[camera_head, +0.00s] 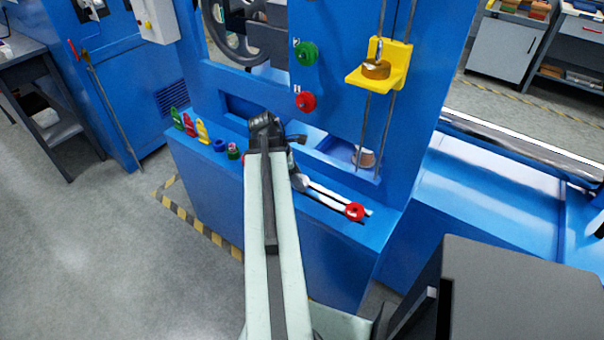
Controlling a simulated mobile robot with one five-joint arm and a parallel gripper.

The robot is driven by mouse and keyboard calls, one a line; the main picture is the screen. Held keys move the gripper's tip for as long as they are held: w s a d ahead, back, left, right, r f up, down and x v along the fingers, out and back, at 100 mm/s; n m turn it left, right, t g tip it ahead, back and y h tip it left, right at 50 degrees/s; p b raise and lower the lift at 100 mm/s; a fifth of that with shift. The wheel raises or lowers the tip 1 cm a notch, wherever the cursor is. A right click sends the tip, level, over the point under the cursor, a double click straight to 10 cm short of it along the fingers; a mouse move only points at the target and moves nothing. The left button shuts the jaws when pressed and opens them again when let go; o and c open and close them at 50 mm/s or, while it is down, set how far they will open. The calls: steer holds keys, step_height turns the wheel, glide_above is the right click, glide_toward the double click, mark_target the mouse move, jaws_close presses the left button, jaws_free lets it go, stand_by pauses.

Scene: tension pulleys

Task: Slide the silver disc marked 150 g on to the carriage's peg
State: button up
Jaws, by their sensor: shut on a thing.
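The yellow carriage (398,62) sits on two vertical rods at the upper right of the blue machine. A brass-coloured weight (376,70) rests on its shelf, around a short upright peg (379,50). My gripper (297,172) is partly hidden behind my own wrist, low over the machine's ledge, left of and below the carriage. It is shut on a small silver-grey piece (300,183), which looks like the silver disc. Its marking is too small to read.
A red knob (354,211) sits at the right end of a pale slotted strip on the blue ledge. Green (306,53) and red (305,101) knobs stick out of the panel. Coloured tags (190,125) stand at the ledge's left.

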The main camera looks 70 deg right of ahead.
steer(key=shift+f, duration=0.2)
steer(key=o, duration=1.5)
steer(key=shift+r, duration=0.15)
steer(key=p+v, duration=0.4)
steer(key=v, duration=0.1)
steer(key=p+v, duration=0.2)
steer(key=p, duration=0.1)
steer(key=shift+w+d+r, duration=0.25)
steer(key=shift+w+d, duration=0.05)
